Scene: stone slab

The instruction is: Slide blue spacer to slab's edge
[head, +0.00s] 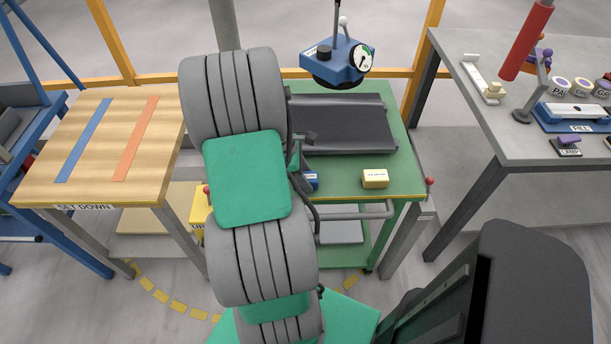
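A small blue block (312,181), which looks like the blue spacer, lies on the green bench top just right of my arm. Its left part is hidden behind the arm. A dark grey slab-like plate (350,124) with raised long edges lies behind it on the same bench; its left end is also hidden by the arm. My arm's large grey and green links cover the bench's left part. Only a small dark piece at the wrist (307,137) shows, beside the plate's left part. The fingertips cannot be made out, nor whether they hold anything.
A blue lifting device with a gauge (338,62) hangs over the plate's far side. A wooden table (140,185) stands left, a grey table (480,130) with tools right.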

